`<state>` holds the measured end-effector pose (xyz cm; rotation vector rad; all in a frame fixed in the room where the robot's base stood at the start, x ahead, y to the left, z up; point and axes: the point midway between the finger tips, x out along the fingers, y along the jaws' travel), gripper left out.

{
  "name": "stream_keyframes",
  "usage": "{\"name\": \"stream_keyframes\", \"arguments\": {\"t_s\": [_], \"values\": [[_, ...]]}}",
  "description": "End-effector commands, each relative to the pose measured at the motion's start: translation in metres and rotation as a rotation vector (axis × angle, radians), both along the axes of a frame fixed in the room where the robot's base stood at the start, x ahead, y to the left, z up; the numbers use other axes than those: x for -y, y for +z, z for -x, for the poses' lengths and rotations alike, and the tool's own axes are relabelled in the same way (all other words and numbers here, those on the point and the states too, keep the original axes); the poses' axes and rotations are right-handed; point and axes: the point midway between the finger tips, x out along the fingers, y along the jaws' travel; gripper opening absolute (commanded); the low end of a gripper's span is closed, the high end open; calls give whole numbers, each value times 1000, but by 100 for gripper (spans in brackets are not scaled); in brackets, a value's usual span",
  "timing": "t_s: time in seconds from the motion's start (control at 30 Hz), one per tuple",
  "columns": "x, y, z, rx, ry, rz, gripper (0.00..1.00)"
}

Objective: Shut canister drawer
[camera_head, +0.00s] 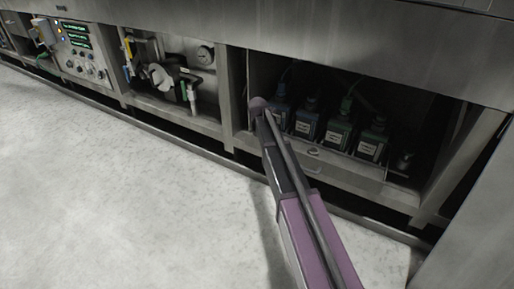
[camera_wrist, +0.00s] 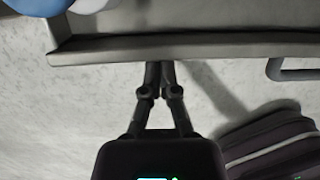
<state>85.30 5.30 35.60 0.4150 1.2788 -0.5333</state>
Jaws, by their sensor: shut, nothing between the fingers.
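The canister drawer (camera_head: 345,171) is a low grey metal tray in the right-hand bay. Several dark canisters (camera_head: 338,133) with pale labels and blue or green caps stand in it in a row. Its small handle (camera_head: 313,151) shows on the front. In the wrist view, the drawer's front wall (camera_wrist: 220,46) runs across the top, with a bar handle (camera_wrist: 290,73) at right. My gripper (camera_wrist: 160,66) is shut and empty, fingertips at the lower edge of that wall; I cannot tell whether they touch. In the head view my arm crosses the drawer's left part, and the fingers cannot be made out.
A bay with a gauge and pipework (camera_head: 170,80) lies to the left, and a control panel (camera_head: 77,38) farther left. A divider post (camera_head: 234,97) stands beside the drawer bay. The pale floor (camera_head: 110,190) in front is clear.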

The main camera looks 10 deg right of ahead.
Motion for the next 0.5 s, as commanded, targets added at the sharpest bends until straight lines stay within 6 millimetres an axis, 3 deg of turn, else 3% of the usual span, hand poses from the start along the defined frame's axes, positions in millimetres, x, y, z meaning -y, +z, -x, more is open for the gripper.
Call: {"name": "stream_keyframes", "arguments": {"t_s": [0.03, 0.2, 0.5], "values": [[7, 0, -14, 1, -2, 0, 0], [24, 0, -37, 2, -1, 0, 0], [36, 0, -51, 1, 0, -1, 0]]}}
